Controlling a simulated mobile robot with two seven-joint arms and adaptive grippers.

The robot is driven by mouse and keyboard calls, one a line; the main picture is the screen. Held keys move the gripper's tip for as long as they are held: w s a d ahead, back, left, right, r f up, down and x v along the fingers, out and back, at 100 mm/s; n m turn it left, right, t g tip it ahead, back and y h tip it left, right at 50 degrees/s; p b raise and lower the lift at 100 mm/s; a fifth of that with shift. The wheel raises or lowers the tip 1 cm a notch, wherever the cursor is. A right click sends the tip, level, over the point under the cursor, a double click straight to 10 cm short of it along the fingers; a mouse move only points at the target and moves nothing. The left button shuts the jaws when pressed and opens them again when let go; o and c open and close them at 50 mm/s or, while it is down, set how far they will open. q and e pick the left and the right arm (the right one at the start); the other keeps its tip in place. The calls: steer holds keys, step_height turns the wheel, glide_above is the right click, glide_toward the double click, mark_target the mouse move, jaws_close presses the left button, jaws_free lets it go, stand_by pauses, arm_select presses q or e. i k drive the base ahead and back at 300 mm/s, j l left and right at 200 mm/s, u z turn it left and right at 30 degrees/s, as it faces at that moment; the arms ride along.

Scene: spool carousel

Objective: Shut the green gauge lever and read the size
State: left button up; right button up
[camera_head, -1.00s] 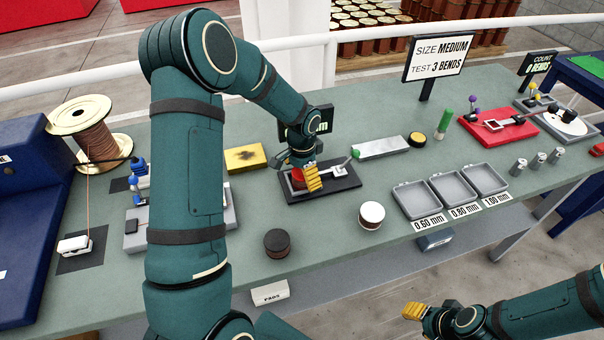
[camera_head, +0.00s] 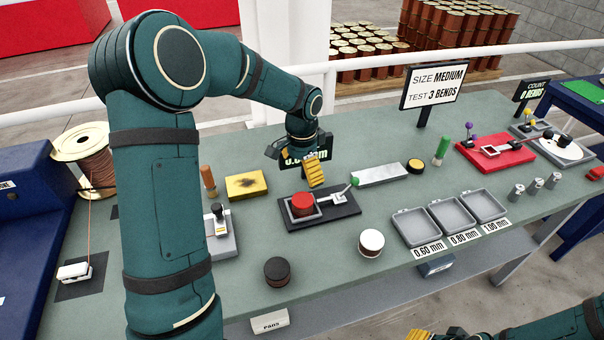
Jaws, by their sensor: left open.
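The gauge is a black base (camera_head: 345,208) with a grey frame, and a red-topped round piece (camera_head: 302,204) sits in it. Its lever, with a green knob (camera_head: 355,181), sticks out to the right and back. Behind the gauge stands a black readout (camera_head: 322,150); my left gripper covers part of it, so I cannot read the full number. My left gripper (camera_head: 297,166), with yellow fingertips, is open and empty just behind and above the red-topped piece, apart from the lever. Only a yellow fingertip and part of my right gripper (camera_head: 428,335) show at the bottom edge.
A sign (camera_head: 433,86) reads SIZE MEDIUM, TEST 3 BENDS. Three grey trays (camera_head: 418,240) marked 0.60, 0.80 and 1.00 mm lie to the right. A white-topped spool (camera_head: 371,242) and a dark spool (camera_head: 277,271) stand in front. A yellow block (camera_head: 246,185) lies left of the gauge.

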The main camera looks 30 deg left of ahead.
mark_target(355, 181)
steer(key=k, duration=1)
